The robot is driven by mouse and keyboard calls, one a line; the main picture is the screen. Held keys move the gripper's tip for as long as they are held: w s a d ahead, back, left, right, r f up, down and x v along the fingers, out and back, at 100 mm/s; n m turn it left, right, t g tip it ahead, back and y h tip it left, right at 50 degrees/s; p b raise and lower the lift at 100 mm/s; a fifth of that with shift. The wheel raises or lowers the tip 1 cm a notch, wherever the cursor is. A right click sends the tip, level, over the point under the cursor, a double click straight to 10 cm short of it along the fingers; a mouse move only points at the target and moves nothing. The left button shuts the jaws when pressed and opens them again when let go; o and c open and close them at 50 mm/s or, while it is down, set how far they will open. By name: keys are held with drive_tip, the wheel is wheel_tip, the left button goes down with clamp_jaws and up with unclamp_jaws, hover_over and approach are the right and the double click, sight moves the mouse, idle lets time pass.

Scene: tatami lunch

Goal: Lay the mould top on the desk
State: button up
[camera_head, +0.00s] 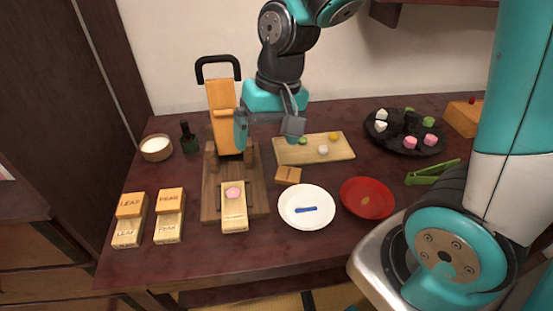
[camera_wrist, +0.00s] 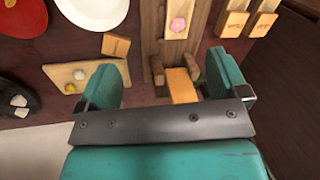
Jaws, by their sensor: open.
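The mould top (camera_head: 288,175), a small flat orange-tan block with a dark mark, lies on the desk (camera_head: 200,262) between the cutting board and the white plate. It also shows in the wrist view (camera_wrist: 117,45). The pale mould (camera_head: 234,212) holds a pink flower-shaped sweet (camera_head: 234,192) and sits uncovered at the front of the wooden press base (camera_head: 211,190). My gripper (camera_head: 267,130) is open and empty above the back of the desk, beside the press's raised orange lever (camera_head: 222,112). In the wrist view its fingers (camera_wrist: 165,70) stand wide apart.
The cutting board (camera_head: 285,156), white plate (camera_head: 290,215), red plate (camera_head: 375,207), black dish (camera_head: 395,142) and green tongs (camera_head: 433,172) are to the right. LEAF (camera_head: 129,222) and PEAK (camera_head: 169,218) moulds stand front left, a bowl (camera_head: 156,148) and dark bottle (camera_head: 188,138) behind.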

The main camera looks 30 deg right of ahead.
drive_tip(key=s+a+r+n+y, duration=0.1)
drive_tip(key=s+a+r+n, duration=0.2)
drive_tip(key=s, duration=0.3)
drive_tip(key=s+a+r+n+y, duration=0.1)
drive_tip(key=s+a+r+n, duration=0.2)
drive_tip(key=s+n, duration=0.3)
drive_tip(key=shift+s+a, duration=0.3)
drive_tip(key=shift+s, duration=0.15)
